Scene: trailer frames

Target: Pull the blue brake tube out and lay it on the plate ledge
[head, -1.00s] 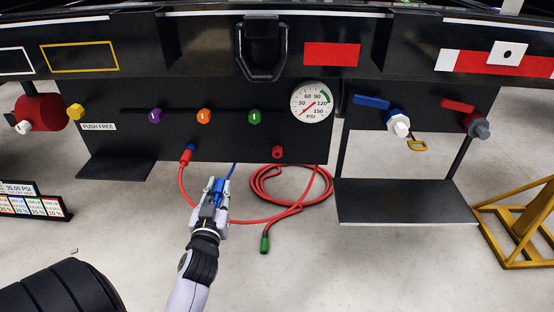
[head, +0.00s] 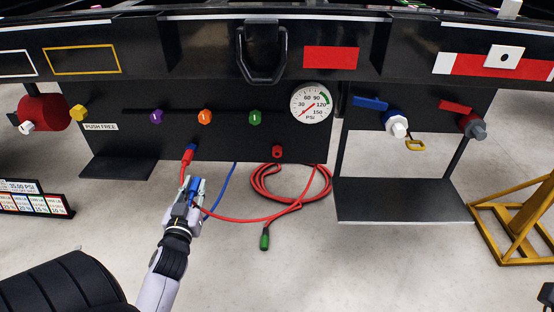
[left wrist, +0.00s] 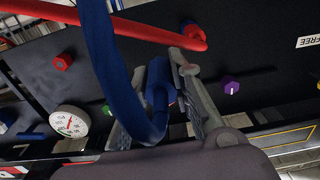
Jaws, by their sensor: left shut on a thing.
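My left gripper (head: 197,188) is shut on the blue end fitting (head: 193,186) of the blue brake tube. It holds it in front of and below the black panel, under a blue port (head: 192,147) with a red hose plugged in. The blue tube (head: 222,190) runs from the gripper and up to the panel's lower edge, where its upper part is hidden. In the left wrist view the fitting (left wrist: 158,84) sits between the fingers and the tube (left wrist: 108,60) loops close to the camera. Dark flat ledges stick out at the lower left (head: 115,168) and the right (head: 400,203).
The red hose (head: 250,218) passes close by the gripper to a coil. A green-ended plug (head: 264,241) hangs below. A red port (head: 277,152) and gauge (head: 311,103) are on the panel. A tire (head: 60,285) stands lower left, a yellow stand (head: 510,258) right.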

